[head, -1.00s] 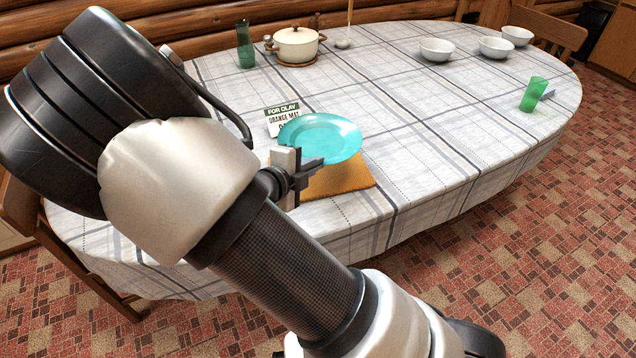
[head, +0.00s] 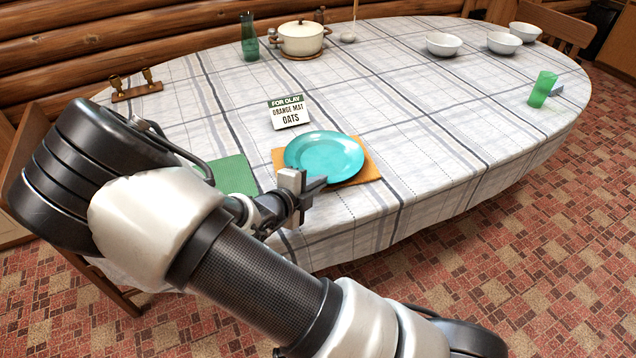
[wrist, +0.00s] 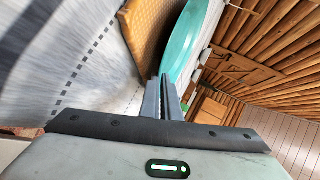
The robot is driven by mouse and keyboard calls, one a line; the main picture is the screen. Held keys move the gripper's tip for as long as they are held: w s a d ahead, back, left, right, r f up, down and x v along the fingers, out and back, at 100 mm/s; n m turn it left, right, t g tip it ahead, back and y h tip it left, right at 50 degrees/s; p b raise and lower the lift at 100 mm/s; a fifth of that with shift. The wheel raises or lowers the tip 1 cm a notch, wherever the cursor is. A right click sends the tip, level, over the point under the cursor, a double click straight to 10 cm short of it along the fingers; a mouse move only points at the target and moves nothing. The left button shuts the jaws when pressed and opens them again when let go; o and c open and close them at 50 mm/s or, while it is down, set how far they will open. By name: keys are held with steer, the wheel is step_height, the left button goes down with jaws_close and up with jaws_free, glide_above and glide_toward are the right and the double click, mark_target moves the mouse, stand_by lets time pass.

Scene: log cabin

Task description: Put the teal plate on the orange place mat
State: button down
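The teal plate (head: 324,154) lies on the orange place mat (head: 365,173), looking flat, with mat corners showing around it. My gripper (head: 316,187) is at the plate's near-left rim, over the front of the mat. In the wrist view, the fingers (wrist: 166,97) are close together and point toward the plate's rim (wrist: 190,42), with the mat (wrist: 150,30) to its left. The rim reaches the fingertips there; I cannot tell whether they still pinch it.
A sign reading "For Olav, orange mat, oats" (head: 289,112) stands behind the plate. A green mat (head: 232,174) lies left, partly behind my arm. The table's middle is clear.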

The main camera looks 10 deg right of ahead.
steer(key=c, duration=2.3)
jaws_free()
steer(key=shift+f, duration=0.1)
